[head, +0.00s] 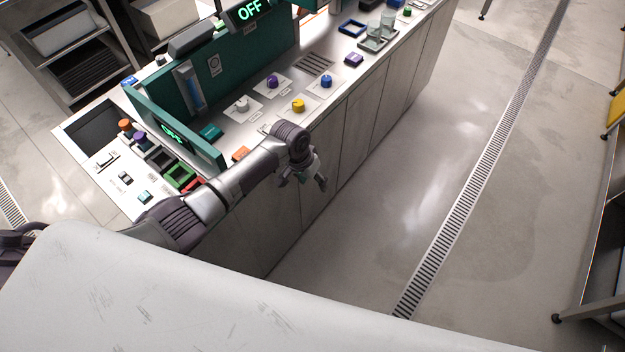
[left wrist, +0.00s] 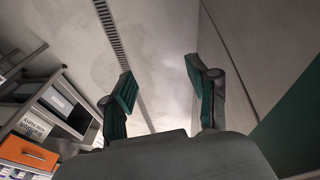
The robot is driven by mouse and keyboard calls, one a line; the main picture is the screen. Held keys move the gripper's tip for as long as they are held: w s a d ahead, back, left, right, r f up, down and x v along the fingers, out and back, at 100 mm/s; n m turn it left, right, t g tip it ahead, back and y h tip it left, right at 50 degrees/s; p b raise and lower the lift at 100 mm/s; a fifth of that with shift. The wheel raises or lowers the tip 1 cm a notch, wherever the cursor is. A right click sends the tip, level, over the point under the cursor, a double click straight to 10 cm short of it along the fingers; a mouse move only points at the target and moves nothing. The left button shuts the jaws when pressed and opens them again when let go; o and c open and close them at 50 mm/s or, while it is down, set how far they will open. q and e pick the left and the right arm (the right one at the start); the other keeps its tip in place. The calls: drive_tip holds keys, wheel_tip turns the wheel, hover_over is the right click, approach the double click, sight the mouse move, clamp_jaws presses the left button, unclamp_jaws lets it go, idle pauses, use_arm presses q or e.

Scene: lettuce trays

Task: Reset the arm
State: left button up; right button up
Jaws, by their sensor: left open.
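My left arm (head: 230,187) comes in from the left in the head view and reaches across the front edge of the workbench. Its left gripper (head: 306,183) hangs in front of the bench's cabinet face, fingers pointing down toward the floor. In the left wrist view the two green-padded fingers of the left gripper (left wrist: 160,98) stand wide apart. Only bare floor and a drain strip show between and beyond them, so the gripper is empty. My right arm and gripper do not show in either view.
The workbench (head: 262,128) carries coloured knobs, switches, a green panel with an "OFF" display (head: 249,11) and several small trays. A blue knob (head: 326,81) and a yellow knob (head: 298,105) sit close behind the gripper. Open floor (head: 430,150) lies right of the bench, crossed by a drain (head: 480,165).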

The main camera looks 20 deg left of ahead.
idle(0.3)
use_arm(q)
drive_tip(key=s+a+f+n+y, duration=0.1)
drive_tip(key=s+a+f, duration=0.2)
drive_tip(key=s+f, duration=0.6)
drive_tip(key=s+a+f, duration=0.3)
drive_tip(key=s+f, duration=0.4)
drive_tip(key=f, duration=0.4)
drive_tip(key=s+a+f, duration=0.1)
drive_tip(key=s+f, duration=0.2)
drive_tip(key=s, duration=0.7)
drive_tip(key=s+a+f+y, duration=0.1)
drive_tip(key=s+f, duration=0.2)
drive_tip(key=s, duration=0.7)
drive_tip(key=s+a+f, duration=0.1)
drive_tip(key=s+f, duration=0.3)
drive_tip(key=s, duration=0.6)
drive_tip(key=shift+a+m+g+y, duration=0.25)
drive_tip(key=shift+m+g+y, duration=0.05)
drive_tip(key=shift+m, duration=0.1)
